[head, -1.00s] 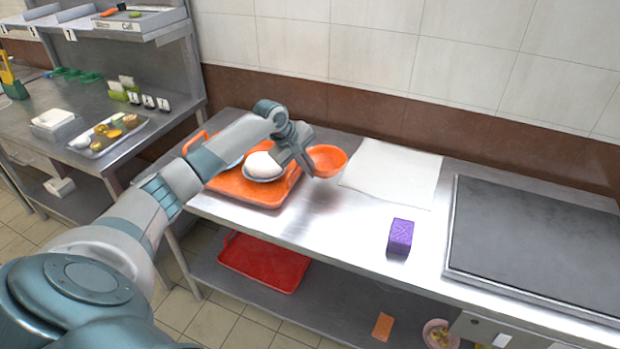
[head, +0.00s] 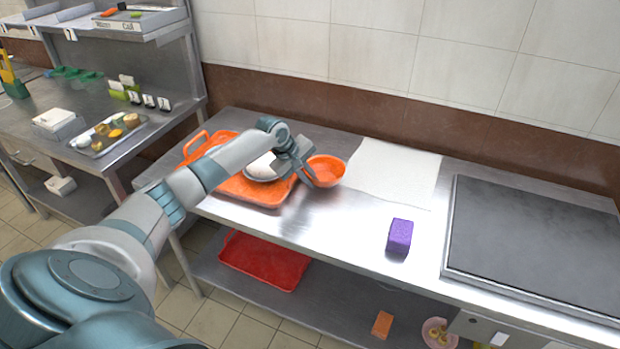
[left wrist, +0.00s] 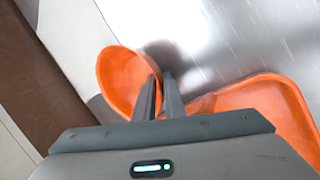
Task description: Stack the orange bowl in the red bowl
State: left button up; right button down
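The orange bowl (head: 327,171) is over the steel counter, right of the orange tray and by the white sheet. My left gripper (head: 306,180) reaches over the tray to the bowl's left side. In the left wrist view, the fingers (left wrist: 159,97) are close together with the orange bowl's wall (left wrist: 122,78) between them, and the bowl looks tilted. A dark shadow lies beside it on the counter. I cannot make out a separate red bowl in either view. My right gripper is not in view.
The orange tray (head: 262,196) holds a dish with a white item (head: 262,166). A white sheet (head: 396,172), a purple box (head: 400,236) and a dark griddle (head: 535,240) are to the right. A red tray (head: 265,261) lies on the lower shelf. The front middle counter is clear.

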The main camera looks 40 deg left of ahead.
pick_arm(q)
jog(key=shift+o, duration=0.8)
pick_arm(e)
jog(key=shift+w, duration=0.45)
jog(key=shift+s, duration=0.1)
